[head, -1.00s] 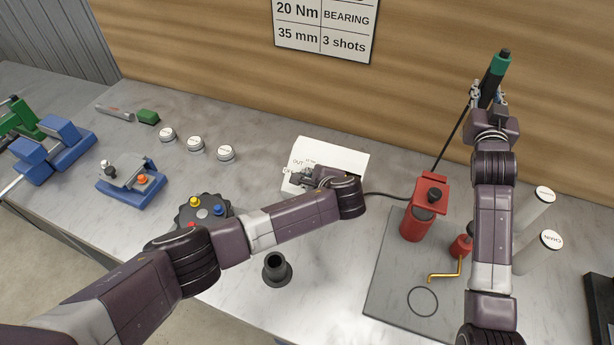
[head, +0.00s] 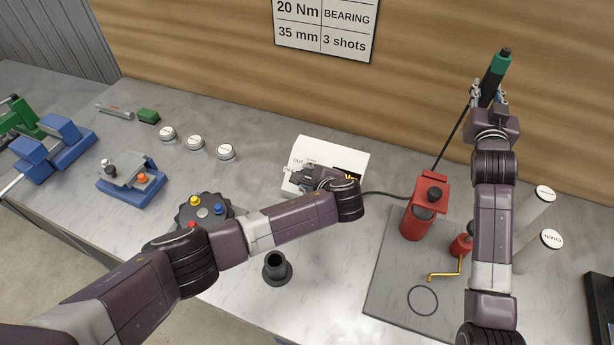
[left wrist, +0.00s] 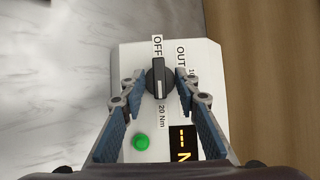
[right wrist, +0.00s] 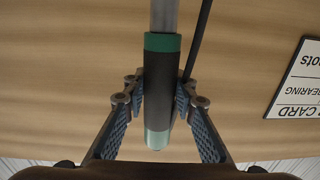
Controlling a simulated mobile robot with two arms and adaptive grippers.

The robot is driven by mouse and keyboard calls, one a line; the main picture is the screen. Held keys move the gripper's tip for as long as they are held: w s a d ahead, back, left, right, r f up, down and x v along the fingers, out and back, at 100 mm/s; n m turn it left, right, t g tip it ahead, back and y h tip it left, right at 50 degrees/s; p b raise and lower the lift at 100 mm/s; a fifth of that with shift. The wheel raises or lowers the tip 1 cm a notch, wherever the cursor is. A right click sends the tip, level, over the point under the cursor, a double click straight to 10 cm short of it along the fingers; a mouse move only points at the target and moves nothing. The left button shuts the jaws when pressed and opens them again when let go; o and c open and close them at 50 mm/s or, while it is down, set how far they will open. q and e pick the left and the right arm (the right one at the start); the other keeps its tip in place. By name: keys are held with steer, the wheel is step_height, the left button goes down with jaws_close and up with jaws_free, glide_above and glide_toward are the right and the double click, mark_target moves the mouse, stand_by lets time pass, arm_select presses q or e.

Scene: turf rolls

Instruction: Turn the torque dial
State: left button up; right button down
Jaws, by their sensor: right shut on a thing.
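The torque dial (left wrist: 158,77) is a black knob on a white box (head: 325,155). In the left wrist view its white mark points down, towards the "20 Nm" label (left wrist: 167,117), away from "OFF". A green light (left wrist: 142,142) and an orange display (left wrist: 183,144) show on the box. My left gripper (left wrist: 160,76) is open, its fingertips on either side of the dial; I cannot tell if they touch it. In the head view the left gripper (head: 310,175) hides the dial. My right gripper (right wrist: 158,98) is shut on a green-and-black handle (head: 496,72), held up high.
A red device (head: 418,215) stands on a grey plate (head: 390,285) to the right, with a thin black rod slanting above it. A black flanged cup (head: 277,268) and a round holder with coloured knobs (head: 203,208) are nearer. Several white-topped discs lie behind.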

arm_select(q)
steer(key=v, duration=1.2)
steer(key=shift+w, duration=0.1)
